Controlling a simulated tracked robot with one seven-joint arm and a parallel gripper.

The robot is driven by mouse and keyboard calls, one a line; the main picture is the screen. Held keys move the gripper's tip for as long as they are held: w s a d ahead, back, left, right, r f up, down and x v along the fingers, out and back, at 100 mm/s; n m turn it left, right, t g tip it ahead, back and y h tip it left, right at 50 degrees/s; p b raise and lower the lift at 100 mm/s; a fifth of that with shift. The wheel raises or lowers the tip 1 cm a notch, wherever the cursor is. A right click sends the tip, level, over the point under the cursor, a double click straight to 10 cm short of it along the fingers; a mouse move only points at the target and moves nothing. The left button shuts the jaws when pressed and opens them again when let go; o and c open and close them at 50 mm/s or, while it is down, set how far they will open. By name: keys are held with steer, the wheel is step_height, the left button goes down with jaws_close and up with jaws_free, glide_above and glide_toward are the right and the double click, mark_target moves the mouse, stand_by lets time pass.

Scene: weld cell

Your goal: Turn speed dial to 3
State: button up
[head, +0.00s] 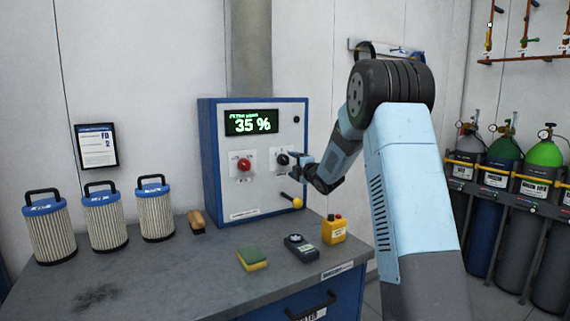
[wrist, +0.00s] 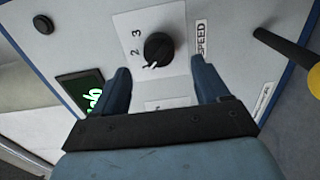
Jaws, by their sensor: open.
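The speed dial is a black round knob (wrist: 158,49) on a white plate (wrist: 128,22) marked "SPEED", with 2 and 3 readable in the wrist view. Its white pointer mark is at the knob's lower left in that view, below the 2 and away from the 3. My gripper (wrist: 161,67) is open, with one finger on each side of the dial and a gap to it; contact is not visible. In the head view the dial (head: 282,160) is partly hidden by my gripper (head: 291,159) at the blue cabinet's front (head: 260,204).
Left of the dial is a red knob (head: 244,165); above is a display (head: 251,122) reading 35 %. A yellow-ended lever (head: 297,202) sticks out below. The bench (head: 190,275) holds filters (head: 103,222), a sponge (head: 252,258) and a yellow box (head: 334,231).

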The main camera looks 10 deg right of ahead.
mark_target(286, 161)
steer(key=shift+x, duration=2.7)
